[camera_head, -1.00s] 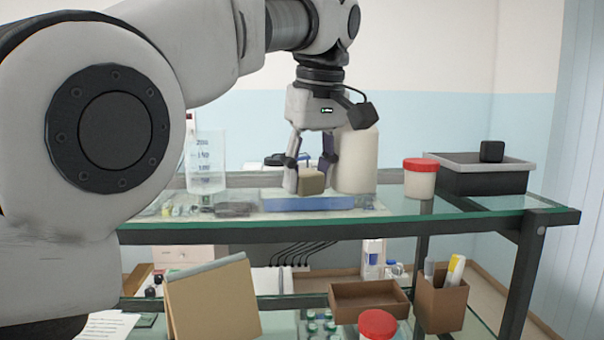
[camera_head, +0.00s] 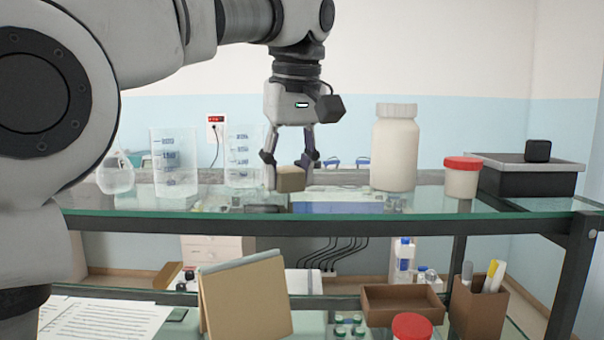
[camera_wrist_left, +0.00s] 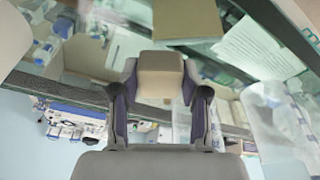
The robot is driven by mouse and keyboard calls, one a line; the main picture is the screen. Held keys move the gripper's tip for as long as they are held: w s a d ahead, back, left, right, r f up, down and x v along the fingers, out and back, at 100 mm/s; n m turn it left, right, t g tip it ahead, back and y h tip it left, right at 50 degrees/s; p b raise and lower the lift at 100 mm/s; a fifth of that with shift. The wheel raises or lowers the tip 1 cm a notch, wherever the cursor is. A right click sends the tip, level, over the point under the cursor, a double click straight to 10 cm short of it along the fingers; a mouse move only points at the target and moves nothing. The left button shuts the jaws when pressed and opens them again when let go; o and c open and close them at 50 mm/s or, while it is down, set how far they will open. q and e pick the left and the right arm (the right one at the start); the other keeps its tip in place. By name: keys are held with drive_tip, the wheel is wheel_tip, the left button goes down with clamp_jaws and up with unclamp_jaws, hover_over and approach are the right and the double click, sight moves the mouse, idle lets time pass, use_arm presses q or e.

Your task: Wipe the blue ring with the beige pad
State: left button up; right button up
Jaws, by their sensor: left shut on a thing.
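The beige pad (camera_head: 291,179) is a small block held between the fingertips of my left gripper (camera_head: 290,184), which is shut on it. In the left wrist view the pad (camera_wrist_left: 160,75) sits square between the two fingers. In the head view the gripper points down over the glass upper shelf, near the left end of a low blue tray-like object (camera_head: 345,207). I cannot tell whether the pad touches anything below. I cannot make out a blue ring. My right gripper is not in view.
Measuring beakers (camera_head: 174,163) stand left of the gripper. A white bottle (camera_head: 396,150), a red-lidded jar (camera_head: 462,180) and a dark bin (camera_head: 527,182) stand to the right. A clipboard-like stand (camera_head: 246,298) and a brown box (camera_head: 402,302) are below.

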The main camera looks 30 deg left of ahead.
use_arm(q)
drive_tip(key=shift+w+d+r, duration=0.1)
drive_tip(key=shift+d, duration=0.05)
drive_tip(key=shift+w+p+v, duration=0.25)
drive_tip(key=shift+p+v, duration=0.7)
drive_tip(key=shift+v, duration=0.1)
drive_tip(key=r, duration=0.2)
drive_tip(key=shift+s+a+r, duration=0.15)
drive_tip(key=shift+a+r, duration=0.1)
drive_tip(key=shift+r, duration=0.4)
drive_tip(key=shift+d+r, duration=0.1)
drive_tip(key=shift+r, duration=0.1)
drive_tip(key=shift+a+v, duration=0.2)
drive_tip(key=shift+v, duration=1)
drive_tip(key=shift+w+r, duration=0.25)
drive_tip(key=shift+r, duration=0.05)
drive_tip(key=shift+s, duration=0.15)
